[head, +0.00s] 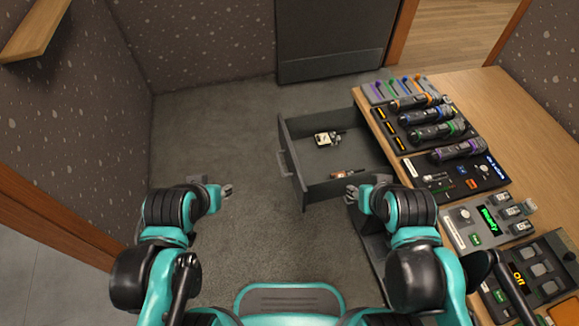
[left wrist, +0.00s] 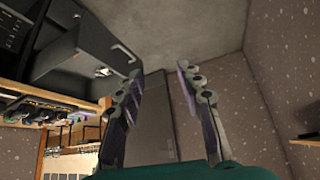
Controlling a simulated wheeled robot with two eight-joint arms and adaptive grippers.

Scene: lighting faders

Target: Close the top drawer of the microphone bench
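The top drawer (head: 297,180) of the microphone bench (head: 475,125) stands pulled out to the left, with a handle (head: 284,164) on its front. Small items lie inside it. In the left wrist view the drawer (left wrist: 95,55) shows at upper left with its handle (left wrist: 126,52). My left gripper (head: 226,190) is open and empty, to the left of the drawer and apart from it. Its two fingers (left wrist: 158,90) are spread in the left wrist view. My right gripper (head: 353,190) is by the drawer's near side; whether it touches, and its finger gap, are unclear.
Several microphones (head: 435,130) lie on the bench top beside fader panels and a green-lit control box (head: 485,222). A wooden shelf (head: 35,40) juts from the left wall. The carpet (head: 225,130) left of the drawer is clear. A dark door panel (head: 330,40) stands behind.

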